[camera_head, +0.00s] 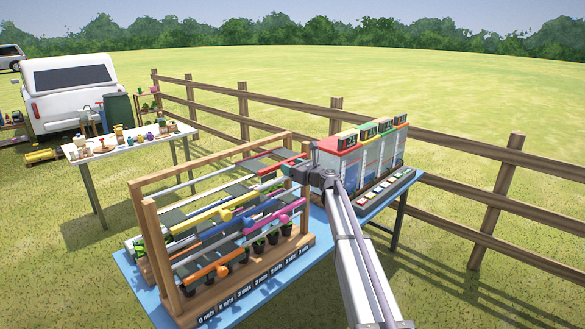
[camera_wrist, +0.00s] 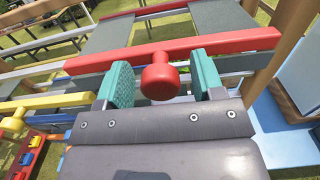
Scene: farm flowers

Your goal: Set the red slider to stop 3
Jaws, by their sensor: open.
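The red slider is a red bar (camera_wrist: 200,46) with a round red knob (camera_wrist: 160,76), seen large in the wrist view. My gripper (camera_wrist: 161,83) is open, with one green finger pad on each side of the knob. Small gaps show between the knob and both pads. In the head view the red bar (camera_head: 272,163) lies at the top far side of the wooden rack (camera_head: 148,232), and my gripper (camera_head: 316,174) is at the rack's right end. The knob is hidden there behind my gripper. Stop labels (camera_head: 262,281) reading as "nuts" run along the rack's front base; I cannot tell which stop the knob is at.
Yellow (camera_head: 195,219), blue, purple and orange slider bars lie nearer the front of the rack, with potted plants below. A unit with coloured tops (camera_head: 362,150) stands right of the rack on the blue table (camera_head: 130,270). A wooden fence (camera_head: 430,136) runs behind.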

